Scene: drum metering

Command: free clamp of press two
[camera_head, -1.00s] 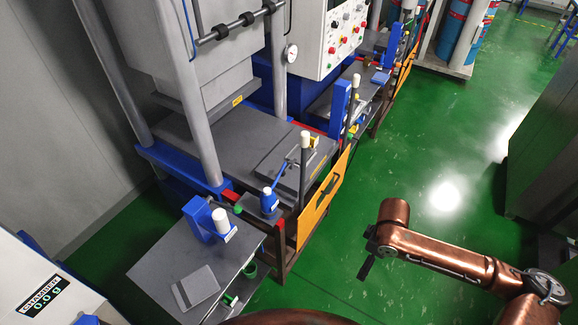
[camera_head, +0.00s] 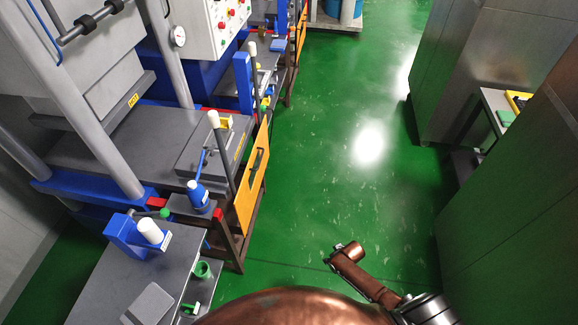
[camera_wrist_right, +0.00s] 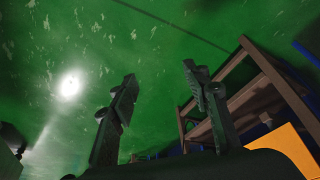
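The nearest press has a grey bed (camera_head: 140,140) carrying a flat grey plate (camera_head: 215,145) with a yellow part (camera_head: 225,122) on it. At its front corner stand a blue fixture with a blue lever (camera_head: 198,180) and a dark upright post with a white knob (camera_head: 214,118). A second press's bed area (camera_head: 262,75) lies farther back. I cannot tell which press is number two or clearly identify its clamp. My right gripper (camera_wrist_right: 158,75) is open in the right wrist view, with nothing between its fingers, over green floor. It is apart from the presses. My left gripper is not in view.
A yellow panel (camera_head: 252,175) hangs on the brown frame in front of the nearest press. A grey side table (camera_head: 115,270) holds a blue stand with a white cylinder (camera_head: 150,231). Grey cabinets (camera_head: 520,200) line the right. The green floor (camera_head: 340,130) between is clear.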

